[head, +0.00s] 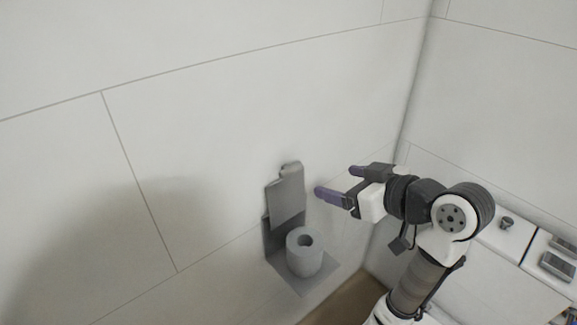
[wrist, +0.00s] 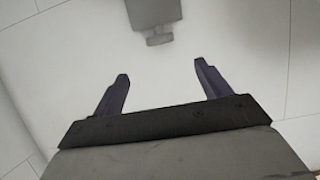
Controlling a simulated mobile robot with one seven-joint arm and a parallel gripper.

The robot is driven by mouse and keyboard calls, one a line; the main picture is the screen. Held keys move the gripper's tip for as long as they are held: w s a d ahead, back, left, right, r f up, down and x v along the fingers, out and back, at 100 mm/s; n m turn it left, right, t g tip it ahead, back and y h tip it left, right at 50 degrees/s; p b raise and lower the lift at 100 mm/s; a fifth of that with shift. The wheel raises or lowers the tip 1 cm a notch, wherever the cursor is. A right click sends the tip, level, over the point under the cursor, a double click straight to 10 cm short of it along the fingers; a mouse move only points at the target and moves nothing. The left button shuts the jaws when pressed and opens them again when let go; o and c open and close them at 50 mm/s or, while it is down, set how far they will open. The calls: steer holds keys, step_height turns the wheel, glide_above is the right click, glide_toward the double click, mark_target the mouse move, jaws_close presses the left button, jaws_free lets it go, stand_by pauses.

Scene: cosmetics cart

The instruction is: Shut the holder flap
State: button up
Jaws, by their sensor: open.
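The holder flap (head: 287,196) is a grey metal plate raised upright against the wall, above the holder. The holder (head: 289,284) is a grey bracket on the tiled wall, with a grey roll (head: 304,254) standing on its lower plate. In the wrist view the flap (wrist: 153,12) shows at the top, beyond the fingertips, with a small tab at its end. My gripper (head: 336,181) is open and empty, to the right of the raised flap and apart from it. Its two purple fingers (wrist: 160,72) are spread in the wrist view. The roll is not in the wrist view.
The tiled wall (head: 200,120) runs behind the holder and meets another wall at a corner to the right. A white ledge (head: 508,232) with a knob and metal fittings is at the lower right. The wall left of the flap is clear.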

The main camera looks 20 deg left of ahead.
mark_target(294, 171)
steer(key=p+x, duration=0.2)
steer(key=x, duration=1.1)
steer(key=shift+w+a, duration=0.15)
steer(key=shift+a, duration=0.1)
steer(key=shift+c, duration=0.3)
steer(key=c, duration=1.3)
steer(key=shift+f, duration=0.15)
steer(key=shift+c, duration=0.2)
steer(key=shift+d, duration=0.15)
